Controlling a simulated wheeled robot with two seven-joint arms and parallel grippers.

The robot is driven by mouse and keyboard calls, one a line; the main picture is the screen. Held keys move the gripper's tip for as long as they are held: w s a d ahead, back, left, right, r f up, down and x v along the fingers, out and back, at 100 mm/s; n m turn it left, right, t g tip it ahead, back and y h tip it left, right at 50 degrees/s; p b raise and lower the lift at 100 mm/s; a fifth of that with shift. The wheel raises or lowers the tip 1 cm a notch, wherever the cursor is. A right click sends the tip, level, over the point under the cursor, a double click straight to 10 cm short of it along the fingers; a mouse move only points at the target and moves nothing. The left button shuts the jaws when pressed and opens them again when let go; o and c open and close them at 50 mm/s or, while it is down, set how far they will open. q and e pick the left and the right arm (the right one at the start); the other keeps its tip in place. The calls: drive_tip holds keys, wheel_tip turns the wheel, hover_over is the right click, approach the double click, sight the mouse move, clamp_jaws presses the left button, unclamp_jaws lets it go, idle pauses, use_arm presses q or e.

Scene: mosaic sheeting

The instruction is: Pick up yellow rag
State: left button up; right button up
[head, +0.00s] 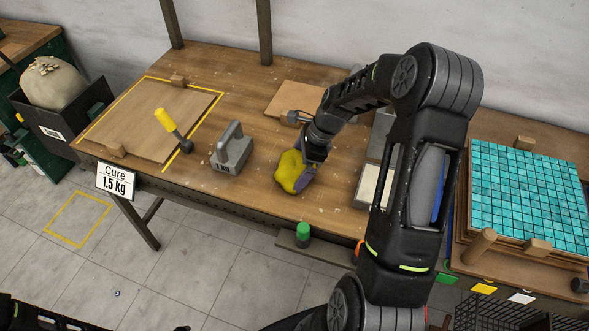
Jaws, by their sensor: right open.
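The yellow rag (290,172) lies crumpled on the wooden workbench, near its front edge. My right gripper (303,178) reaches down at the rag's right side, with its fingers at or against the cloth. Its jaws are open. The fingertips are partly hidden by the rag and the wrist, so I cannot tell whether they touch it. My left gripper is not clearly in view; only dark parts of my own body show at the bottom left.
A grey 1 kg weight (232,153) stands just left of the rag. A green-capped item (303,230) stands below the front edge. A turquoise mosaic sheet (525,190) lies at right.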

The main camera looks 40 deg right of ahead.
sight(298, 162)
drive_tip(key=c, duration=1)
drive_tip(key=shift+r, duration=0.1)
drive_tip(key=shift+c, duration=0.2)
wheel_tip(298, 162, up, 10)
drive_tip(key=shift+f+b, duration=0.1)
drive_tip(key=shift+b, duration=0.4)
drive_tip(key=o, duration=0.8)
drive_tip(key=c, duration=0.6)
